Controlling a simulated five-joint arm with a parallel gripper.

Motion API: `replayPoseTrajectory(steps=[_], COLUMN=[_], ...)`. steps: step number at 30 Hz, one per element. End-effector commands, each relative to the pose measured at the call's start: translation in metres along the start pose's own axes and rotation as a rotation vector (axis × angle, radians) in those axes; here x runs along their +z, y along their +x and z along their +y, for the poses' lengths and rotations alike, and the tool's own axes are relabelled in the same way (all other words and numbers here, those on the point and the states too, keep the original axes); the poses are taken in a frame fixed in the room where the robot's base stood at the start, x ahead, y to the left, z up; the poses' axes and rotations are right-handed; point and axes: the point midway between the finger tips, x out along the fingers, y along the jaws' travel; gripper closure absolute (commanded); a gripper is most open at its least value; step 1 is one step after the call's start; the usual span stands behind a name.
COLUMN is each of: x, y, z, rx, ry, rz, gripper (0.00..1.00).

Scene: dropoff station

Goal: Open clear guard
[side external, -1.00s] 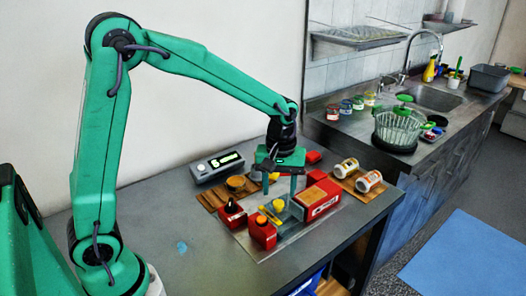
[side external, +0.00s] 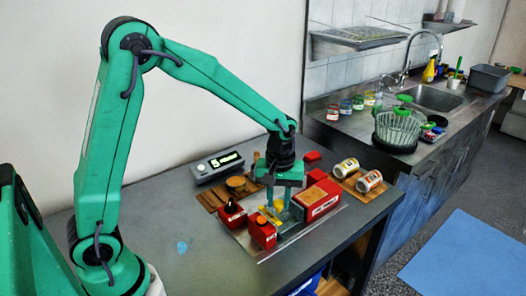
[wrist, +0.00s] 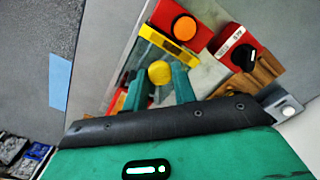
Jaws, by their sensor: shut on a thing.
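My gripper (side external: 279,203) points down over the red machine station and has its two green fingers around a yellow knob (wrist: 160,73). The fingers also show in the wrist view (wrist: 160,80), one on each side of the knob. The knob appears to belong to the clear guard (wrist: 128,72), a see-through pane that is hard to make out. A yellow bar (wrist: 167,46) lies just beyond the knob. Whether the guard is raised or lowered cannot be told. The fingers hide part of the guard in the side view.
A red block with an orange button (wrist: 184,27) and a red block with a black knob (wrist: 246,57) stand close by. A larger red box (side external: 318,201) is right of the gripper. The table's front left is clear.

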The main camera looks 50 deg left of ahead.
Motion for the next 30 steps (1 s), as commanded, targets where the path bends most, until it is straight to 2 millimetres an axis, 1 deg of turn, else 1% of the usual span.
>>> replayPoseTrajectory(steps=[5, 8, 30], x=[-0.001, -0.006, -0.066], y=[0.0, 0.0, -0.001], z=[0.001, 0.006, 0.066], rx=[0.0, 0.0, 0.003], ry=[0.0, 0.0, 0.0], rz=[0.0, 0.0, 0.002], gripper=[1.0, 1.0, 1.0])
